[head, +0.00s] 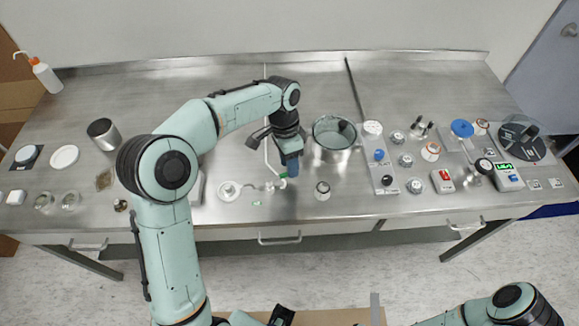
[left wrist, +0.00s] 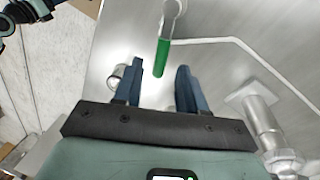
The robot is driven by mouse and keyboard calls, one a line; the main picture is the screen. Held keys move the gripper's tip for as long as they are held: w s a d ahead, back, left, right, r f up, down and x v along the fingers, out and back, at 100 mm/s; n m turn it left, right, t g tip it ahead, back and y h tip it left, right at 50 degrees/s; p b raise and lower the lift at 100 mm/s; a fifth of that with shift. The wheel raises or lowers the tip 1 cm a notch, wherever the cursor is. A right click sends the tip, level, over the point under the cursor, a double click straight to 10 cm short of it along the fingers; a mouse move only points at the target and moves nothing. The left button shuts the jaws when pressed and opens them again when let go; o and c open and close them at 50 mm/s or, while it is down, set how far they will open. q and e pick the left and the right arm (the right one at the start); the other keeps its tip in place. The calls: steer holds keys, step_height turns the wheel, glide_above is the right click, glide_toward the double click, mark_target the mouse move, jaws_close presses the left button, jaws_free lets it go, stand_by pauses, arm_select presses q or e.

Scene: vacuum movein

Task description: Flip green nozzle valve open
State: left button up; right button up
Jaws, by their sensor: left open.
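The green nozzle valve handle (head: 283,175) shows as a small green piece beside my left gripper (head: 291,170) in the head view, partly hidden by it. In the left wrist view the green handle (left wrist: 162,58) lies just ahead of the open fingers of my left gripper (left wrist: 161,80), roughly in line with the gap between them. It joins a grey metal fitting with a rounded end (left wrist: 172,12). The fingers look apart from the handle, with nothing held. My right gripper is out of the picture; only part of the right arm shows at lower right.
A glass-topped round vessel (head: 335,133) stands right of my left gripper. A white round flange (head: 229,190) with piping lies to its left. A thin white tube (left wrist: 225,42) runs behind the handle. Knobs and gauges crowd the bench's right side; the back (head: 400,80) is mostly clear.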

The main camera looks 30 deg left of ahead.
arm_select(q)
steer(key=shift+s+d+f, duration=0.1)
steer(key=shift+f, duration=0.5)
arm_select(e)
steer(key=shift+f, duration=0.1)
arm_select(q)
jaws_close()
steer(key=shift+s+d+r+m+p, duration=0.2)
steer(key=shift+d+m+p, duration=0.25)
steer(key=shift+m, duration=0.35)
steer(key=shift+s+d+m, duration=0.2)
steer(key=shift+s+m, duration=0.1)
steer(key=shift+m, duration=0.3)
steer(key=shift+s+d+f+m+g+y+p, duration=0.2)
steer(key=shift+s+m+g+y+p, duration=0.15)
steer(key=shift+m, duration=0.35)
steer(key=shift+w, duration=0.1)
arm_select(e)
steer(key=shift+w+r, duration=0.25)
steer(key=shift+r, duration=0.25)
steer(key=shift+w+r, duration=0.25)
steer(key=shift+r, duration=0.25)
